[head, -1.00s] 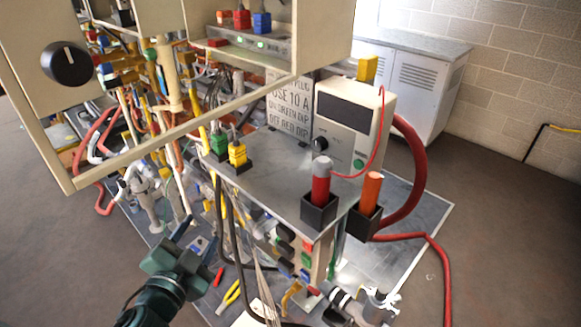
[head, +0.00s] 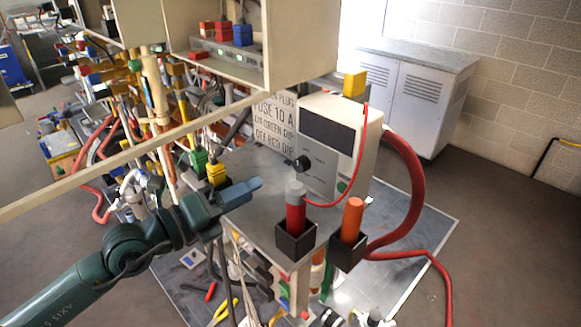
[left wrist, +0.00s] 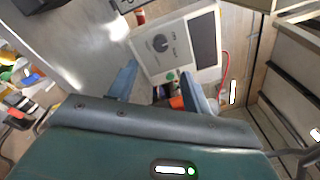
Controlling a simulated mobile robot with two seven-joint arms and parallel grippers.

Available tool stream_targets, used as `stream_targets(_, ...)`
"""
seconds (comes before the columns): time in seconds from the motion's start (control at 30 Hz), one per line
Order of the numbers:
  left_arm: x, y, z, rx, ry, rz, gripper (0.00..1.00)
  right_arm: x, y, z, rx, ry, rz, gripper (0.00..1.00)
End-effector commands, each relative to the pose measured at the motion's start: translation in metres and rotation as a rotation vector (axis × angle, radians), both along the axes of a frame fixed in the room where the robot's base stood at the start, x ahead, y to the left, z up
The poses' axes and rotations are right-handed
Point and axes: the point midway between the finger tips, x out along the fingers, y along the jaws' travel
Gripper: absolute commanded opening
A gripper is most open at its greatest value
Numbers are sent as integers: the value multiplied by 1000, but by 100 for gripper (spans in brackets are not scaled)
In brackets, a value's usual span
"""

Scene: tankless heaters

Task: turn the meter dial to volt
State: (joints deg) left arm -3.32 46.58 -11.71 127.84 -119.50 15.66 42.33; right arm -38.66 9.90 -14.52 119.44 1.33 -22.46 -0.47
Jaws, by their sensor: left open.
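The meter (head: 366,150) is a pale box with a dark screen, standing on the grey bench top. Its round black dial (head: 301,163) is on the front face, left of the middle; the marks around it are too small to read. The left wrist view shows the meter (left wrist: 203,22) and the dial (left wrist: 160,43) with a pale pointer line. My left gripper (head: 245,191) is open and empty above the bench top, left of the dial and apart from it. In the left wrist view, the dial lies beyond the gap between the fingers (left wrist: 160,85). My right gripper is out of view.
Red and orange cylinders (head: 295,212) (head: 352,220) stand in black holders at the bench's front edge. A red lead (head: 362,150) hangs from the meter. Green and yellow plugs (head: 216,173) stand behind my left gripper. A shelf frame (head: 130,150) crosses above at left.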

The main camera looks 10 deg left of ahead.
Motion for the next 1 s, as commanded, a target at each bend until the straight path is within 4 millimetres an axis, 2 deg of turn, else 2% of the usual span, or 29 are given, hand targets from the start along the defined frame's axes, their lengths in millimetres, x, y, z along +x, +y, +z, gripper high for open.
stream_targets(0.03, 8, -6, 5, -4, -5, 1, 49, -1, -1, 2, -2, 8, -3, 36)
stream_targets(0.3, 49, -40, 4, -4, -3, -1, 49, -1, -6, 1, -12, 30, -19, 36)
stream_targets(0.5, 73, -59, 3, -4, -2, -1, 49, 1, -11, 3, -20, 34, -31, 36)
stream_targets(0.7, 82, -67, 1, -3, -2, -1, 49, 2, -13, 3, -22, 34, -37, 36)
stream_targets(0.97, 83, -68, 0, -3, 0, 0, 49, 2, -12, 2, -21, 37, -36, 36)
stream_targets(1.0, 83, -68, 0, -3, 0, 0, 47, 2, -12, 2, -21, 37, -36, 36)
